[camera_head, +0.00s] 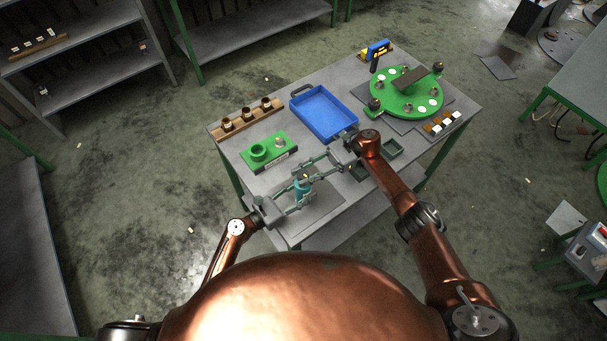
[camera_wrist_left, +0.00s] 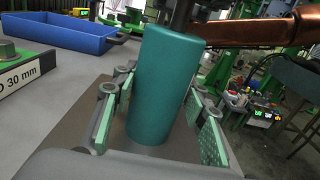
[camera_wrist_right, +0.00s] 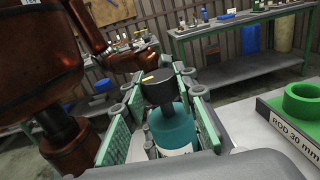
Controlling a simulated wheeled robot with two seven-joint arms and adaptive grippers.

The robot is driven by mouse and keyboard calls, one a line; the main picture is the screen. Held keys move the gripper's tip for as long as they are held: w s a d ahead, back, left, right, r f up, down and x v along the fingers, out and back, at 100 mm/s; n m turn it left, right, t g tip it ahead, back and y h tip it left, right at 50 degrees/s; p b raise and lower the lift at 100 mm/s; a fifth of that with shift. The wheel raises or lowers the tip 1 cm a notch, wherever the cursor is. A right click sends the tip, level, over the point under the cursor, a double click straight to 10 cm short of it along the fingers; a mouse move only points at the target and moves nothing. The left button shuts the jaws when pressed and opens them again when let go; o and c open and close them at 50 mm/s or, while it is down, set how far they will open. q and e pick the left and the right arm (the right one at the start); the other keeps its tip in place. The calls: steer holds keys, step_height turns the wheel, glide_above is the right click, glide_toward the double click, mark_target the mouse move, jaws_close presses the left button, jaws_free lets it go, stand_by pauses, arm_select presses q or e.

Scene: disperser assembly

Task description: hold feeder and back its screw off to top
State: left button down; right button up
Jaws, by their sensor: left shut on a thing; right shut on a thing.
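The feeder is a teal cylinder (camera_head: 301,191) standing upright over a grey-brown mat on the table; it fills the middle of the left wrist view (camera_wrist_left: 160,90). My left gripper (camera_head: 300,196) is shut on its body, one green-padded finger on each side. The feeder's dark round screw top (camera_wrist_right: 158,87) carries a yellow mark and shows in the right wrist view, above the teal body (camera_wrist_right: 172,128). My right gripper (camera_wrist_right: 158,92) is shut on this screw top from the side.
A blue tray (camera_head: 347,136) lies behind the grippers. A green "ROD 30 mm" fixture (camera_head: 282,165) stands to the left, behind it a wooden rack (camera_head: 234,127) with several cups. A green round turntable (camera_head: 386,105) stands at the back right.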

mark_target(304, 173)
steer(key=shift+f+n+g+h, duration=0.15)
steer(key=shift+n+g+h, duration=0.35)
steer(key=shift+g, duration=0.3)
steer(key=o, duration=1.2)
steer(key=shift+r, duration=0.2)
step_height(304, 173, up, 10)
steer(key=shift+f, duration=0.1)
